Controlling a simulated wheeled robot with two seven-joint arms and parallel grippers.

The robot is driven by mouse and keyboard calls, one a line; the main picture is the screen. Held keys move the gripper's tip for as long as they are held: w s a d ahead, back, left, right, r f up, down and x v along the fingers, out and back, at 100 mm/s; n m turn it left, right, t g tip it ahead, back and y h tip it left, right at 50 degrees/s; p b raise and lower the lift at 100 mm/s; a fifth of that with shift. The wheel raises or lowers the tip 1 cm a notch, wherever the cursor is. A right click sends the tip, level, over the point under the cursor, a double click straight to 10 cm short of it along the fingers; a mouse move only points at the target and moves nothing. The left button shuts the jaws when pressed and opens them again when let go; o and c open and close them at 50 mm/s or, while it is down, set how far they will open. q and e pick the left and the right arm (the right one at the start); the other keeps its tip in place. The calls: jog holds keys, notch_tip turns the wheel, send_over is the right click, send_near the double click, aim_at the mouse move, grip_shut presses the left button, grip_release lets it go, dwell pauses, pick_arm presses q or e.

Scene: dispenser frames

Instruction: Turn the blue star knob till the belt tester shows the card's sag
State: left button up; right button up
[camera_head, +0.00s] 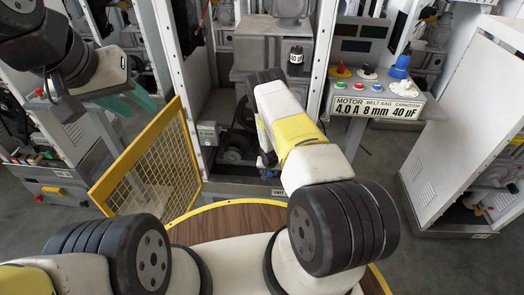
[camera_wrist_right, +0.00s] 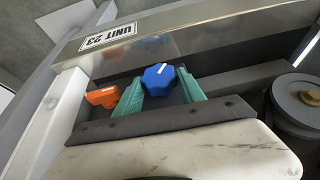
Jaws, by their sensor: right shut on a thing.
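The blue star knob (camera_wrist_right: 158,76) has a white mark on its face and sits between the teal fingers of my right gripper (camera_wrist_right: 161,88), which is shut on it. In the head view, my right arm reaches down into the middle frame and largely hides the knob. The card (camera_head: 375,108) reads BELT SAG 8 mm, between 4.0 A and 40 µF. A small pale box (camera_head: 208,133) at the frame's left post may be the belt tester; its reading is too small to make out. My left gripper (camera_head: 140,98) is at the upper left, away from the knob; its opening is unclear.
An orange handle (camera_wrist_right: 106,95) is close beside the right gripper, below the UNIT 23 label (camera_wrist_right: 108,36). A yellow mesh gate (camera_head: 155,160) stands open left of the frame.

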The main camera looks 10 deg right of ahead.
jog(key=h, duration=0.1)
jog(key=g+h, duration=0.1)
jog(key=shift+w+a+n+h, duration=0.1)
jog(key=shift+a+n+h, duration=0.3)
jog(key=shift+a+f+n+g+h, duration=0.15)
jog(key=shift+n+g+h, duration=0.25)
jog(key=shift+h, duration=1.7)
jog(key=o, duration=1.4)
jog(key=shift+c, duration=0.2)
jog(key=v, duration=0.7)
jog(key=shift+a+r, duration=0.15)
jog(key=shift+r, duration=0.2)
